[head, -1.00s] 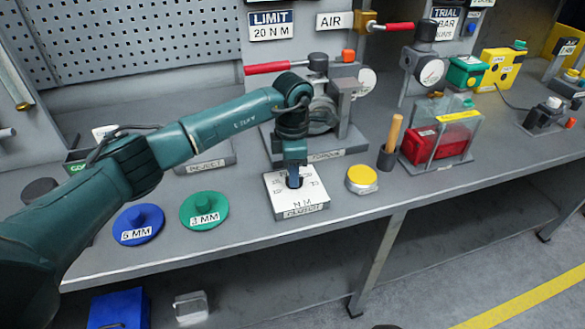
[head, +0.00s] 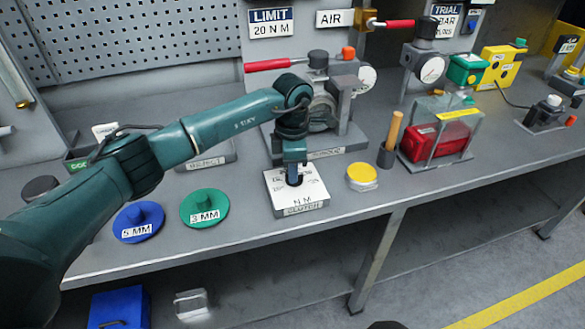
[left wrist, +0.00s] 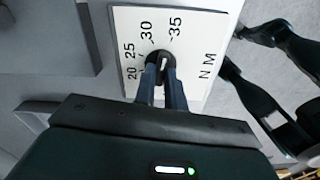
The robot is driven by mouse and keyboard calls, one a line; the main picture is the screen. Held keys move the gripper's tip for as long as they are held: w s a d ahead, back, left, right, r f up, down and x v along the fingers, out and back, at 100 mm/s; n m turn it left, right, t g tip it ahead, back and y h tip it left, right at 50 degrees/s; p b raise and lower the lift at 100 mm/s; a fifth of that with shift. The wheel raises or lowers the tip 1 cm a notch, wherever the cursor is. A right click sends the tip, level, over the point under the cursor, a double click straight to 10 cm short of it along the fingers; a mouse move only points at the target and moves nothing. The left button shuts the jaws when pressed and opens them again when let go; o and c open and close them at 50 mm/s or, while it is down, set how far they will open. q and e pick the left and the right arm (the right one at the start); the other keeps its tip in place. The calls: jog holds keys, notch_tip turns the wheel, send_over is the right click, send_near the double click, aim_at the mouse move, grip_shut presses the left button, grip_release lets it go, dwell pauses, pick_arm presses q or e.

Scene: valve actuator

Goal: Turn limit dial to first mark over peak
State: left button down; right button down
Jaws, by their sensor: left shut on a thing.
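The limit dial is a small dark knob (left wrist: 161,66) with a white pointer line, on a white plate (head: 312,205) labelled N M and CLUTCH. In the left wrist view the scale reads 20, 25, 30 and 35. The pointer line looks aimed between 30 and 35, but its exact setting is hard to tell. My left gripper (head: 293,182) reaches down from above and is shut on the knob. Its two fingers also show in the left wrist view (left wrist: 161,80), one on each side of the knob. My right gripper is not in view.
A LIMIT 20 N M sign (head: 271,22) hangs behind. A rig with a red lever (head: 267,66) and a round gauge (head: 367,78) stands behind the plate. A yellow-topped disc (head: 361,176) is to the right; green (head: 204,209) and blue (head: 138,222) discs are to the left.

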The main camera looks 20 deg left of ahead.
pick_arm(q)
jog(key=shift+n, duration=0.3)
jog(key=n+b, duration=0.1)
jog(key=n, duration=0.2)
jog(key=shift+s+d+n, duration=0.1)
jog(key=shift+n, duration=2)
jog(key=c, duration=1.5)
grip_release()
jog(key=shift+o, duration=0.2)
jog(key=shift+r, duration=0.1)
notch_tip(320, 180, up, 13)
jog(key=b, duration=0.2)
